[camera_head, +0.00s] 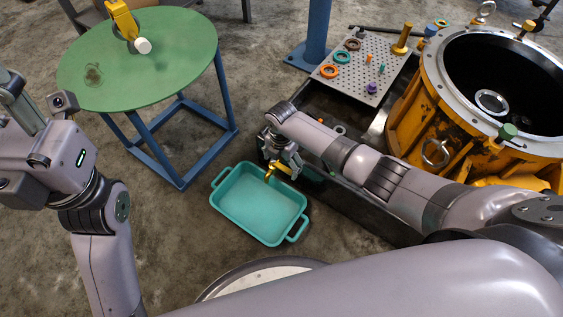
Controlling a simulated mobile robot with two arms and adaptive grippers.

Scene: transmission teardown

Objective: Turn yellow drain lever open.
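The yellow drain lever (271,173) shows as a small yellow piece above the teal tray, at the side of the dark bench. My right gripper (282,163) is right at the lever, its fingers pointing down around it. The fingers partly hide the lever, and I cannot tell whether they are shut on it. The lever's full angle is also hidden. The teal tray (301,211) with two handles lies on the floor below and appears empty. My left gripper (14,92) is at the left edge, partly out of view, far from the lever; its fingers are unclear.
A dark bench (345,203) runs under my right arm, with a perforated plate (378,54) holding rings and small parts. A large yellow transmission housing (408,118) stands at right. A round green table (150,75) stands at upper left, with a blue post (318,32) behind.

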